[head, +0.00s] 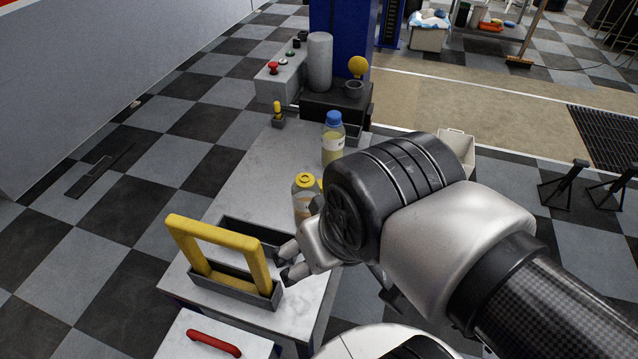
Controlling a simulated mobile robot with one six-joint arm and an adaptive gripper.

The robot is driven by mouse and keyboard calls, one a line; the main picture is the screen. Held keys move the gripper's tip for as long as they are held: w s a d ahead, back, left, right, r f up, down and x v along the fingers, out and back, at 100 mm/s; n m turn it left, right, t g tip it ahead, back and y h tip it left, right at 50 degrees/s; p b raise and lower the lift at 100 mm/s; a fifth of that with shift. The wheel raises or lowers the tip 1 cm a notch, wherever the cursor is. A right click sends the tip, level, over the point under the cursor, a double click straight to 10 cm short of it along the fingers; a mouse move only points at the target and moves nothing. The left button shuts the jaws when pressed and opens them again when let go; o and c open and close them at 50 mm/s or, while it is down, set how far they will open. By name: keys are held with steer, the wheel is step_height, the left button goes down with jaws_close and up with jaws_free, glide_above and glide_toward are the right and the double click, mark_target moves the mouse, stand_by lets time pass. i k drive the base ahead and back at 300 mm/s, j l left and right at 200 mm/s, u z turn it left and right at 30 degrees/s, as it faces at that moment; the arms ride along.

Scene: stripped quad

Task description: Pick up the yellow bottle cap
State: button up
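The yellow bottle cap (305,180) sits on top of an upright bottle (301,203) on the grey worktop, near the middle of the head view. My arm and gripper hide the bottle's right and lower parts. My gripper (288,262) reaches in from the right, just in front of and below the cap in the picture. Its two fingertips are apart, with nothing visible between them. The gripper does not appear to touch the cap.
A blue-capped bottle (333,140) stands behind the yellow-capped one. A yellow frame (218,238) stands in a grey tray (228,284) left of my gripper. A control box (280,72) and grey cylinder (320,62) are farther back. The worktop (245,170) left of the bottles is clear.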

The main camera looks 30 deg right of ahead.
mark_target(304, 186)
steer(key=i+l+z, duration=0.4)
steer(key=l, duration=0.15)
steer(key=i+l+z, duration=0.35)
steer(key=i+l, duration=0.1)
